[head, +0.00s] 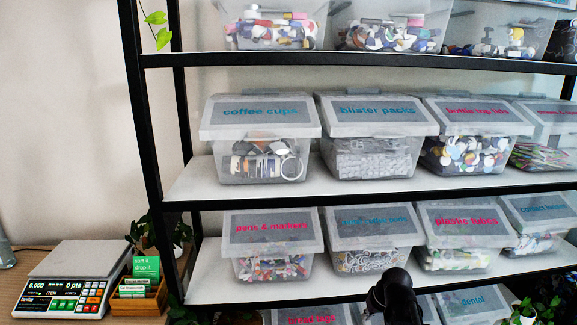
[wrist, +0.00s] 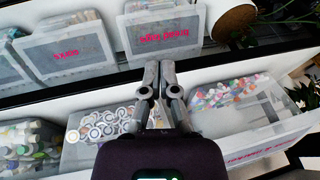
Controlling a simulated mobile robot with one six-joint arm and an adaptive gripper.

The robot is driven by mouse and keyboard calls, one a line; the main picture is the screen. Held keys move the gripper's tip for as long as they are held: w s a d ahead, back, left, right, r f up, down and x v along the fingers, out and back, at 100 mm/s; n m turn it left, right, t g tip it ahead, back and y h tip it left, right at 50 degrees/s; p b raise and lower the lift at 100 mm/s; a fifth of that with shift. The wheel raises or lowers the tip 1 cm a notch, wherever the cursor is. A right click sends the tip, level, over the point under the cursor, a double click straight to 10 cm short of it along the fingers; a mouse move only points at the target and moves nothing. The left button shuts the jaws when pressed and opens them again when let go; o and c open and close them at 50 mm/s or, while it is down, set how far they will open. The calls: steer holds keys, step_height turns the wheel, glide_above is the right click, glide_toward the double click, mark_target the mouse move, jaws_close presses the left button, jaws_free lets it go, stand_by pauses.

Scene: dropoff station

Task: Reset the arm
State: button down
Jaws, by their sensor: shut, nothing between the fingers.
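My gripper (wrist: 160,92) shows in the wrist view with its two grey fingers shut and nothing between them. It hangs in front of a shelf rack, over bins in the picture. In the head view a dark part of my arm (head: 396,296) rises at the bottom, in front of the lower shelf; the fingers cannot be made out there.
A black-framed rack (head: 152,160) holds labelled clear bins, among them a coffee cups bin (head: 262,118) and a pens bin (head: 270,232). A scale (head: 68,285) and a wooden card box (head: 138,298) stand on a table at left.

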steer(key=s+a+g+h+p, duration=0.1)
steer(key=s+a, duration=0.2)
steer(key=s, duration=0.2)
steer(key=s+a+r+m+g+h+p, duration=0.1)
steer(key=s+a+g, duration=0.1)
steer(key=s, duration=0.3)
steer(key=shift+s+a+r+h, duration=0.3)
steer(key=shift+s+a, duration=0.05)
steer(key=shift+a, duration=0.2)
stand_by(0.4)
